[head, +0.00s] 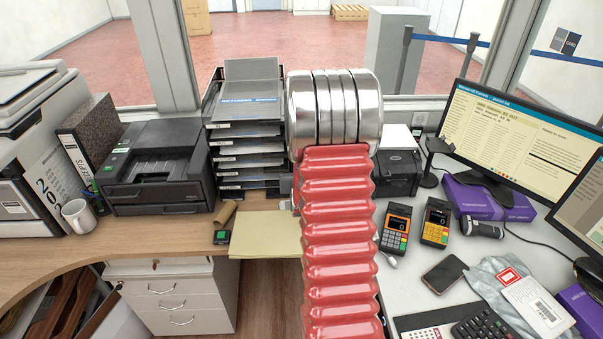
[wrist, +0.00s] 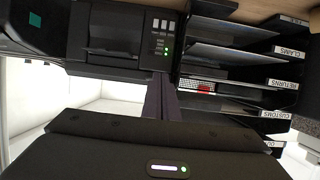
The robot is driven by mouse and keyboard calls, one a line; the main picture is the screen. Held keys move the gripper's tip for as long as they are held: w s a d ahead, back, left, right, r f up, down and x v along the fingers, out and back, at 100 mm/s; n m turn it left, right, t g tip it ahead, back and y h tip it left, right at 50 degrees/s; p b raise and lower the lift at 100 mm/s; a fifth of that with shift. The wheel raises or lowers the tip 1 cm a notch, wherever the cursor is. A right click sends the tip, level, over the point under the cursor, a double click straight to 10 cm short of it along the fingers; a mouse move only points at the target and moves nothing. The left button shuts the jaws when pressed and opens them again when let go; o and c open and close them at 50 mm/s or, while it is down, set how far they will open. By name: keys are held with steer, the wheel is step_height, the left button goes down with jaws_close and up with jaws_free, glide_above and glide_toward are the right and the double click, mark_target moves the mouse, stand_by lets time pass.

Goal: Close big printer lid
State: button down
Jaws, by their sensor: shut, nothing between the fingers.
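A large white and grey printer (head: 42,150) stands at the left edge of the counter in the head view and is partly cut off. Its lid (head: 45,78) is at the top; I cannot tell clearly whether it is raised. My gripper (wrist: 161,97) shows in the wrist view as two dark fingers, shut and empty. It is in front of the gap between a black printer (wrist: 118,35) and a letter tray stack, apart from the large printer. In the head view my arm mostly hides the gripper.
The black printer (head: 157,165), a mug (head: 79,216) and a binder (head: 92,135) stand beside the large printer. The tray stack (head: 245,130) is right of the black printer. Card terminals (head: 395,228) and monitors (head: 505,130) fill the right side. Bare wood shows at front left.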

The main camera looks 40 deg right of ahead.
steer(key=r+v, duration=0.2)
steer(key=v, duration=0.8)
steer(key=shift+w+d+t, duration=0.2)
steer(key=shift+d+t, duration=0.05)
steer(key=shift+t, duration=0.05)
steer(key=shift+w, duration=0.15)
